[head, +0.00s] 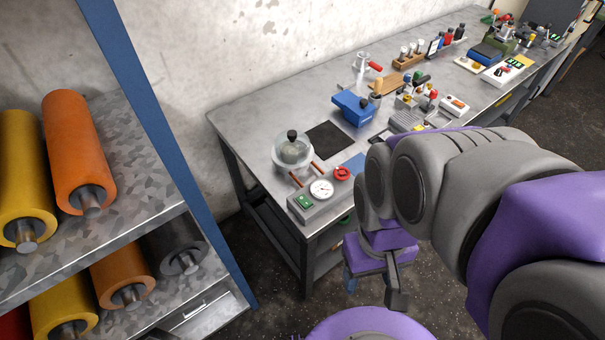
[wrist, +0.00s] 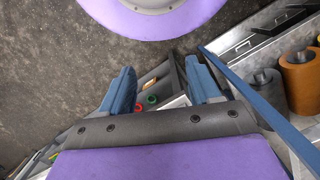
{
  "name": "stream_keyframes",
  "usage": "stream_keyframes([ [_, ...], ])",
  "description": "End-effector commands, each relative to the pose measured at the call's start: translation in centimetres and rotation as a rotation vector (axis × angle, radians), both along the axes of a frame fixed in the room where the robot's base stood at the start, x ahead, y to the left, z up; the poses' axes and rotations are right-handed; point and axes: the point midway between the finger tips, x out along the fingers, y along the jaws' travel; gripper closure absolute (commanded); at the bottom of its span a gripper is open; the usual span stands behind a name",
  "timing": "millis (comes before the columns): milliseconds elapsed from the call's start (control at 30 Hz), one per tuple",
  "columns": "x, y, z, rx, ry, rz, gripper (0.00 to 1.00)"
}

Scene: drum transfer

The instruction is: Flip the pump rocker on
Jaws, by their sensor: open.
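A grey pump box (head: 318,200) stands at the near left corner of the workbench in the head view. A small green rocker switch (head: 305,202) is on its face, left of a round white gauge (head: 321,189). Whether the rocker is on or off is too small to tell. My gripper (head: 368,262) hangs low beside the bench's front edge, right of and below the pump box, and apart from it. In the wrist view my gripper (wrist: 160,82) shows two blue fingers spread apart with nothing held between them.
A glass vessel (head: 292,150) stands behind the pump box, and a red handwheel (head: 342,173) is at its right. A blue box (head: 353,109) and several tools crowd the workbench (head: 240,121) farther back. A rack with orange rollers (head: 75,145) stands at the left. Floor lies between.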

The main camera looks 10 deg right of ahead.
Motion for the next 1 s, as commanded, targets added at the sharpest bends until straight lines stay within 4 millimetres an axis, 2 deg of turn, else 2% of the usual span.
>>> stream_keyframes([
  [67, 1.5, 0.2, 0.1, 0.010, -0.002, 0.081, 0.46],
  [367, 9.0, 1.3, 0.1, 0.069, -0.001, 0.541, 0.75],
  [633, 16.0, 2.7, -1.1, 0.123, 0.003, 0.947, 1.00],
  [1000, 25.2, 4.9, -4.5, 0.186, 0.013, 1.479, 1.00],
])
